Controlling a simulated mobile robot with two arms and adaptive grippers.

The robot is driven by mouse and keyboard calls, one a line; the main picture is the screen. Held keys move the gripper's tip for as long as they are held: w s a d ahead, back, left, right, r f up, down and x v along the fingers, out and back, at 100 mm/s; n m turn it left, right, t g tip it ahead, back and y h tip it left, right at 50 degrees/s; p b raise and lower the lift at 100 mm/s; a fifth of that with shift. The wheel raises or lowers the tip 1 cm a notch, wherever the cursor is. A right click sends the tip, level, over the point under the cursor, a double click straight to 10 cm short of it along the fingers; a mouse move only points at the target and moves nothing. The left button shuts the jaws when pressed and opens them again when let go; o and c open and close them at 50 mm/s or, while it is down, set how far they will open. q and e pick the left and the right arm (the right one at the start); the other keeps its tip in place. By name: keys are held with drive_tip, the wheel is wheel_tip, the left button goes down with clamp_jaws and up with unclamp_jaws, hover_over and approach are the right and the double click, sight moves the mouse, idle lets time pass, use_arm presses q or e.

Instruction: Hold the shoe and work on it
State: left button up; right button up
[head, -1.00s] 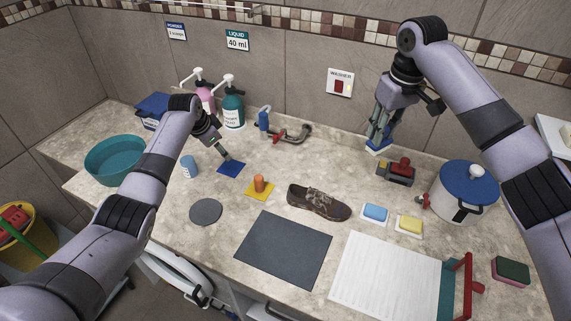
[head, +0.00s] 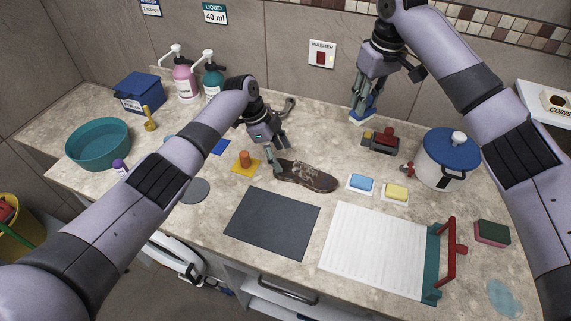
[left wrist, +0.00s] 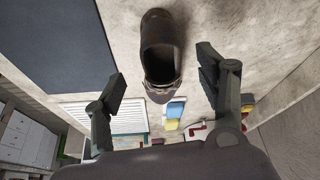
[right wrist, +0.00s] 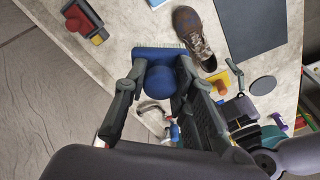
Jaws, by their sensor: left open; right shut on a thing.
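The brown laced shoe (head: 306,177) lies on the stone counter behind the dark grey mat. My left gripper (head: 279,163) is open and low at the shoe's left end. In the left wrist view the shoe (left wrist: 160,50) shows between the spread fingers, with a gap on each side. My right gripper (head: 361,108) is at the back of the counter, shut on a blue brush (right wrist: 160,83) by its round knob. The brush's bristles show along its far edge. In the head view I cannot tell whether the brush touches the counter.
The dark grey mat (head: 272,222) and a white ribbed board (head: 373,250) lie in front. Blue (head: 362,182) and yellow (head: 396,192) sponges sit right of the shoe. An orange peg stands on a yellow pad (head: 246,167) to its left. A blue-lidded pot (head: 447,165) stands at right.

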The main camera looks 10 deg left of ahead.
sight(287, 167)
use_arm(q)
drive_tip(key=shift+x, duration=3.1)
drive_tip(key=shift+c, duration=0.5)
drive_tip(key=c, duration=1.5)
